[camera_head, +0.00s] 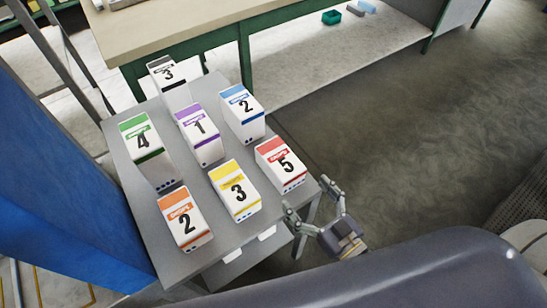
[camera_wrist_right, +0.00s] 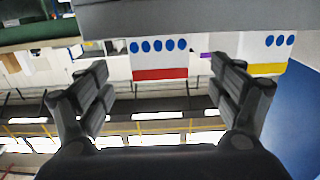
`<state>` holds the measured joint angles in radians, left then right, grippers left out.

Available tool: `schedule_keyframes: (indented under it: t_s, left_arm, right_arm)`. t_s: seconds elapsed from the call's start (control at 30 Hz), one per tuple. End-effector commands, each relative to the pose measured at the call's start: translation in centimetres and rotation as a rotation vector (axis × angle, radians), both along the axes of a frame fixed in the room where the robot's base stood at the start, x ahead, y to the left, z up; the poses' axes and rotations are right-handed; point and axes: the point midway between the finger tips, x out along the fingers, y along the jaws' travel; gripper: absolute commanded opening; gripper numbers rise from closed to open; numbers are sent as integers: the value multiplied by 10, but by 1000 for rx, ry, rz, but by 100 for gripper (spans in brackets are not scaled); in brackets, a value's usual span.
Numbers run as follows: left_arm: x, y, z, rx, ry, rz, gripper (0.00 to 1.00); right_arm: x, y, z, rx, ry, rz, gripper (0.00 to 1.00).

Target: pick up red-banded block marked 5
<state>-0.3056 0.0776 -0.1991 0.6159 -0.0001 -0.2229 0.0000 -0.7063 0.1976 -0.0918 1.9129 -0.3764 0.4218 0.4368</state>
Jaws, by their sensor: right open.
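The red-banded block marked 5 (camera_head: 282,165) stands on the grey table (camera_head: 205,258) near its right edge. My right gripper (camera_head: 307,195) is open and empty, just off the table's edge, in front of and to the right of this block and apart from it. In the right wrist view the red-banded block (camera_wrist_right: 160,60) appears upside down, with blue dots and a red band, beyond the gap between the open fingers (camera_wrist_right: 160,85). My left gripper is not in view.
The yellow-banded block marked 3 (camera_head: 235,190) stands close to the left of block 5. Blocks with orange (camera_head: 185,218), purple (camera_head: 200,134), blue (camera_head: 242,112), green (camera_head: 142,140) and black bands (camera_head: 168,75) share the table. The floor (camera_head: 400,130) to the right is clear.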

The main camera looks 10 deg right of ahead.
Motion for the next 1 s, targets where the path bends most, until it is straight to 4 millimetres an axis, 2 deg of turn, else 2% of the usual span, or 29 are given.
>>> schedule_keyframes:
  t_s: [0.1, 0.27, 0.53, 0.8, 1.0]
  left_arm:
    - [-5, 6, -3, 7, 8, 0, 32]
    - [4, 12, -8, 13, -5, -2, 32]
    - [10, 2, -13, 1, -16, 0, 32]
    - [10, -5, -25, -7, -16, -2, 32]
    - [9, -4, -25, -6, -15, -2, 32]
  right_arm:
    - [14, 4, 1, 1, -7, 0, 86]
    - [39, 13, 1, 0, -5, -1, 86]
    - [59, 21, 0, 0, -2, -2, 86]
    - [95, 33, 0, -1, -3, -2, 86]
    - [102, 36, 1, 0, -1, -2, 86]
